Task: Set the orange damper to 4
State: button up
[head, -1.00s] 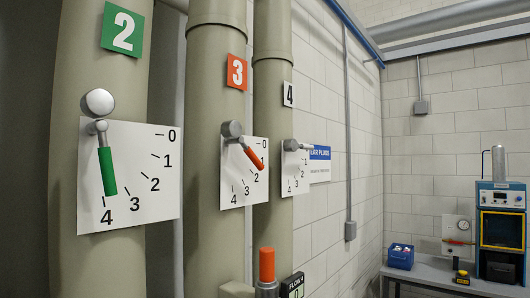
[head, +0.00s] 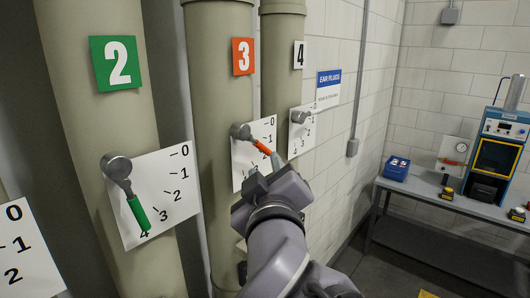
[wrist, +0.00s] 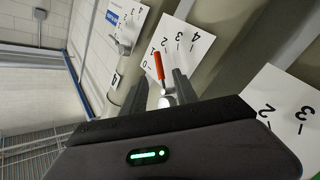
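The orange damper (head: 262,146) is a short orange-handled lever on a grey pivot, in front of a white dial plate (head: 240,168) on the pipe with the orange 3 sign (head: 243,57). Its handle slants down right, pointing between 1 and 2. In the wrist view the orange handle (wrist: 159,66) shows between the two dark fingers of my gripper (wrist: 160,82). The fingers are apart, one on each side, with gaps to the handle.
The green damper (head: 138,212) on pipe 2 (head: 117,62) points near 4. A grey-handled damper (head: 300,117) on pipe 4 is just right of the orange one. A bench (head: 440,195) with machines stands at the right wall. The floor between is clear.

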aim_at(264, 150)
jog(key=w, duration=0.8)
jog(key=shift+a, duration=0.35)
grip_shut()
dwell(0.8)
